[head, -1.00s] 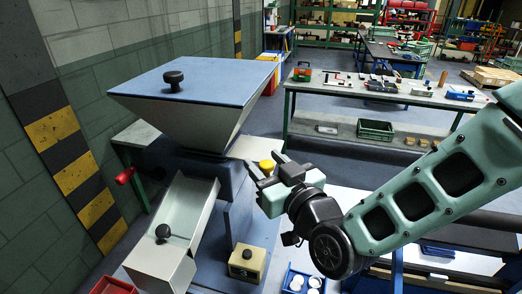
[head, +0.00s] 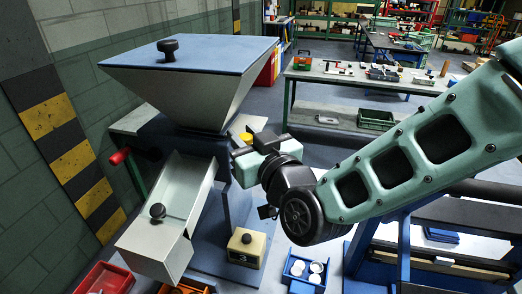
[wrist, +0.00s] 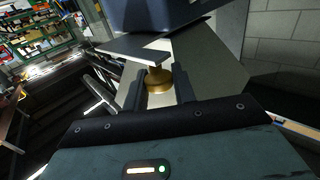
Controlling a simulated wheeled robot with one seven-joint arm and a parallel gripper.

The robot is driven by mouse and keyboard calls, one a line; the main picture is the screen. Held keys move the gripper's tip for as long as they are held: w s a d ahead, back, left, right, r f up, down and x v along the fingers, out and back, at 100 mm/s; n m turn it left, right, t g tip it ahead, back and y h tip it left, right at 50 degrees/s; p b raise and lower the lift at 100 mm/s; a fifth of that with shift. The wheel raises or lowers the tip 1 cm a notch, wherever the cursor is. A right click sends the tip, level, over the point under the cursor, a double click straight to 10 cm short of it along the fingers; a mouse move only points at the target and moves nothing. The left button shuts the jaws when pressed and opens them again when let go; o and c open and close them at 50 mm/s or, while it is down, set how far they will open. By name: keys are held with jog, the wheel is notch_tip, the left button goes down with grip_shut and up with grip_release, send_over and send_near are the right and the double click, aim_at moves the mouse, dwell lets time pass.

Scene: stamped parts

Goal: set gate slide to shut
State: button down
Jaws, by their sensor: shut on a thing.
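The gate slide is a pale flat plate (head: 238,124) under the hopper, with a round yellow knob (head: 246,138) on it. In the head view only a short part of the plate shows to the right of the hopper's neck. My gripper (head: 252,144) is at the knob, just right of the neck. In the wrist view the brass-coloured knob (wrist: 158,79) sits between the two dark fingers of my gripper (wrist: 160,88), which are shut on it. The fingers partly hide the knob in the head view.
The hopper (head: 195,85) with its blue lid stands above the slide. A metal chute (head: 170,215) slopes down at front left. A beige box with a black knob (head: 246,247) and a blue bin of white discs (head: 305,268) are below. A workbench (head: 365,85) stands behind.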

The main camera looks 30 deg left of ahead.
jog(key=shift+s+a+f, duration=0.15)
jog(key=shift+a, duration=0.3)
jog(key=shift+a+r, duration=0.1)
jog(key=shift+r, duration=0.15)
jog(key=shift+s, duration=0.1)
jog(key=c, duration=1.2)
grip_release()
jog(key=shift+a, duration=0.15)
jog(key=shift+o, duration=0.2)
jog(key=shift+f, duration=0.1)
jog(key=b+v, duration=0.6)
jog(key=v, duration=1.1)
jog(key=shift+d+b, duration=0.25)
jog(key=shift+b, duration=0.1)
